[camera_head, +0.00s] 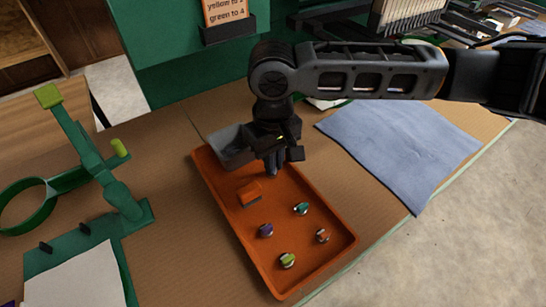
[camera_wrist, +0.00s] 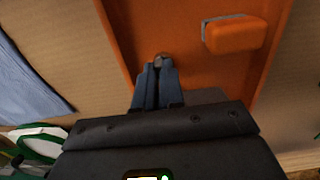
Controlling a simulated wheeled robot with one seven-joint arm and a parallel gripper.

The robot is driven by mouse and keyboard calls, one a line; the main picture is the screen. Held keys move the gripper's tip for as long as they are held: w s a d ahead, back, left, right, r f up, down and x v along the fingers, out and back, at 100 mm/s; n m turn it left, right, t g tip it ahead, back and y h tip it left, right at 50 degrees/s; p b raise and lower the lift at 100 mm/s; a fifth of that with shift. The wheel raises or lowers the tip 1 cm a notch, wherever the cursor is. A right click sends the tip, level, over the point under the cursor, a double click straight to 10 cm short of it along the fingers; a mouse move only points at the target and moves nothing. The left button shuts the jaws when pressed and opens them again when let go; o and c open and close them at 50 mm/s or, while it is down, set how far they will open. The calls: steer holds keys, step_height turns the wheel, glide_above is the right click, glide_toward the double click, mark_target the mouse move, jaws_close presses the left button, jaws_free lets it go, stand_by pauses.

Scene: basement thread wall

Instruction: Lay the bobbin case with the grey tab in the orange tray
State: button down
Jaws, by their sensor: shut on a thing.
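The orange tray (camera_head: 228,215) lies on the workbench below my gripper, and its floor also shows in the wrist view (camera_wrist: 185,25). My gripper (camera_head: 272,168) points down over the far end of the tray. In the wrist view its two fingers (camera_wrist: 156,75) are close together, with a small grey thing (camera_wrist: 162,59) at their tips. I take this for the bobbin case with the grey tab; the fingers hide most of it. I cannot tell whether it touches the tray floor.
In the tray stand bobbin cases with purple (camera_head: 266,230), teal (camera_head: 301,208), brown-orange (camera_head: 322,236) and yellow-green (camera_head: 288,260) tabs, and an orange block (camera_head: 250,193). A grey bin (camera_head: 232,146) sits at its far corner. A green stand (camera_head: 100,170) is left, blue cloth (camera_head: 395,145) right.

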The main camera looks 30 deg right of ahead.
steer(key=shift+f, duration=0.1)
steer(key=c, duration=1.2)
jaws_free()
steer(key=shift+o, duration=0.2)
